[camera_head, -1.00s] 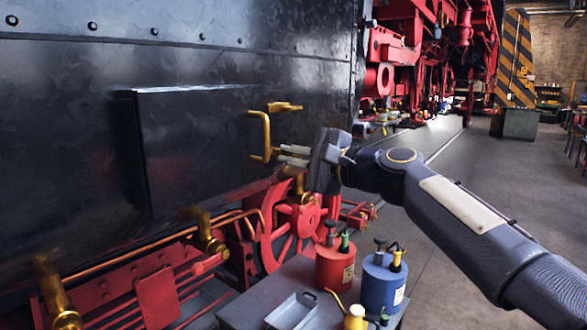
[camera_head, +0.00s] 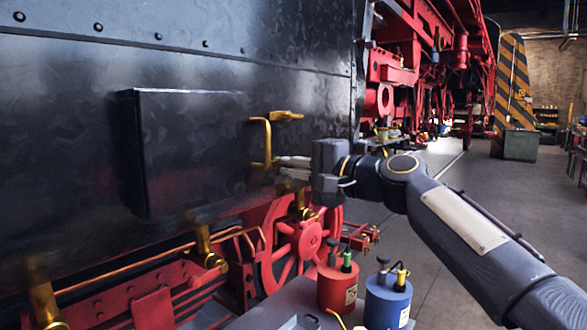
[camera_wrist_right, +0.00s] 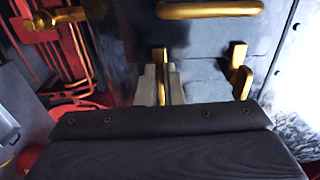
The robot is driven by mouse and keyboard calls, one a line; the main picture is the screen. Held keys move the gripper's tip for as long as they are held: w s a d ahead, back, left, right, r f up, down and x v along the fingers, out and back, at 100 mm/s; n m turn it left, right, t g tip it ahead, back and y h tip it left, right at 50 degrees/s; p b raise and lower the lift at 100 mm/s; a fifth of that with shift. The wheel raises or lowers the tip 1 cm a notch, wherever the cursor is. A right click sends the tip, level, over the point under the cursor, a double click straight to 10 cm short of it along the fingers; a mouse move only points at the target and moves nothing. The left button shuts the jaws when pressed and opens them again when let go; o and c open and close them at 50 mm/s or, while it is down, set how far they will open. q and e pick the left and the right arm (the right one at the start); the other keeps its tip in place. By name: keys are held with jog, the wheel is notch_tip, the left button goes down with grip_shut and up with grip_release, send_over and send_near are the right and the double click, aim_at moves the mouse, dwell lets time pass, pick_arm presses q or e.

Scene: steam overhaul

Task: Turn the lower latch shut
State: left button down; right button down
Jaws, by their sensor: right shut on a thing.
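A dark locker box (camera_head: 190,150) with a brass handle (camera_head: 267,140) on its door sits on the black locomotive side. The upper latch (camera_head: 287,116) is a brass piece right of the handle's top; it also shows in the right wrist view (camera_wrist_right: 240,75). My right gripper (camera_head: 292,163) is at the door's lower right edge, beside the handle's lower end. In the right wrist view its two pale fingers (camera_wrist_right: 160,82) are shut on the brass lower latch (camera_wrist_right: 161,56), which stands between them. In the head view the fingers mostly hide this latch. My left gripper is out of view.
Below are brass fittings (camera_head: 204,245) and a red wheel (camera_head: 305,240). The floor to the right is open.

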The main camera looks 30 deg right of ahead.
jog(key=shift+f, duration=0.1)
jog(key=c, duration=1.6)
grip_release()
jog(key=shift+o, duration=0.2)
jog(key=b+v, duration=0.1)
jog(key=v, duration=0.6)
jog(key=shift+s+d, duration=0.15)
jog(key=shift+s, duration=0.2)
jog(key=s+a+f+n+g+h+p, duration=0.1)
jog(key=s+a+f+n+g+p, duration=0.1)
jog(key=s+f, duration=0.4)
jog(key=s+a+f+n+g+h+p, duration=0.1)
jog(key=s+a+f+n+g, duration=0.4)
jog(key=f, duration=1.1)
jog(key=s+a+f+n+g+h+p, duration=0.1)
jog(key=s+a+f+n+g+p, duration=0.3)
jog(key=s+f, duration=0.5)
notch_tip(320, 180, down, 2)
jog(key=shift+s+a+f+n, duration=0.2)
jog(key=shift+a+n, duration=0.1)
jog(key=shift+a, duration=0.7)
